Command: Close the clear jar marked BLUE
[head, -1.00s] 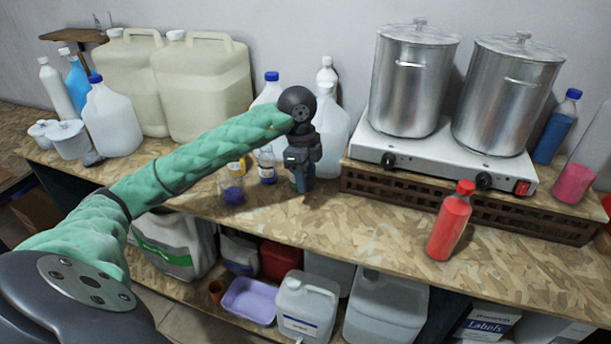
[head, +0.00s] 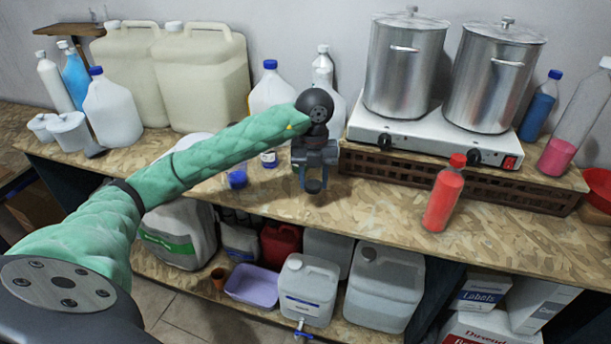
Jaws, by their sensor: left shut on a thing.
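My left gripper (head: 313,178) comes in from the left on the green-sleeved arm and points down over the front part of the bench. It is shut on a small dark round thing (head: 313,187), which looks like a lid; its marking cannot be read. A small clear jar with blue contents (head: 237,179) stands on the bench left of the gripper, apart from it and partly under the arm. I cannot read any word on it. My right gripper is out of view.
A red bottle (head: 442,195) stands right of my gripper. Two steel pots (head: 405,70) stand on a white hot plate (head: 420,143). Large jugs (head: 200,85) stand at the back left. The bench top (head: 375,210) is bare between gripper and red bottle.

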